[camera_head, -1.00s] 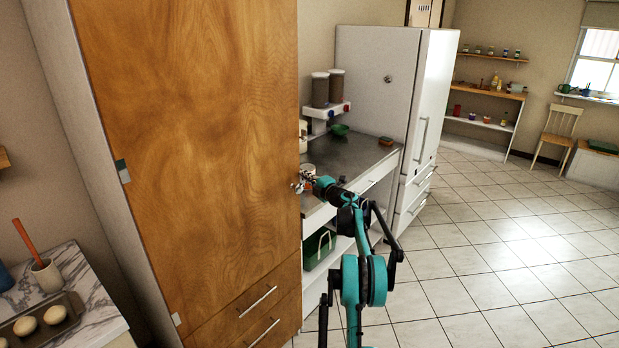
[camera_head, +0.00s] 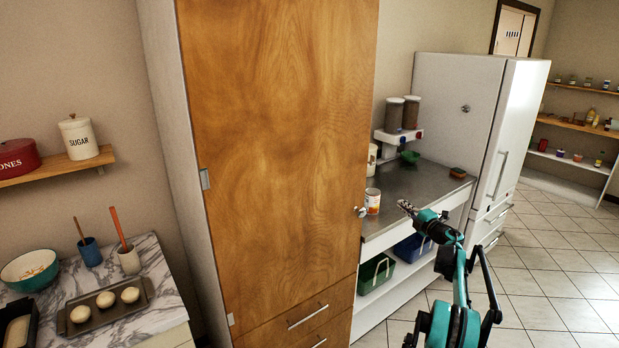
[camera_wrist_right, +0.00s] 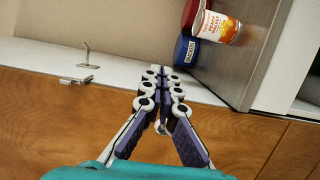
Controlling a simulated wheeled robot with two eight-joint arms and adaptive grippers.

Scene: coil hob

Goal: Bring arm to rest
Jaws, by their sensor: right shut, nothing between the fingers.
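My right arm (camera_head: 455,290) comes up from the lower right in the head view. The tall wooden cupboard door (camera_head: 275,140) looks shut. My left gripper is not in view.
A can with an orange label (camera_head: 372,201) stands on the grey worktop (camera_head: 415,186) close to the gripper; it also shows in the right wrist view (camera_wrist_right: 216,27). Green (camera_head: 376,274) and blue (camera_head: 412,247) bins sit on the shelf below. Tiled floor (camera_head: 540,290) is open at right.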

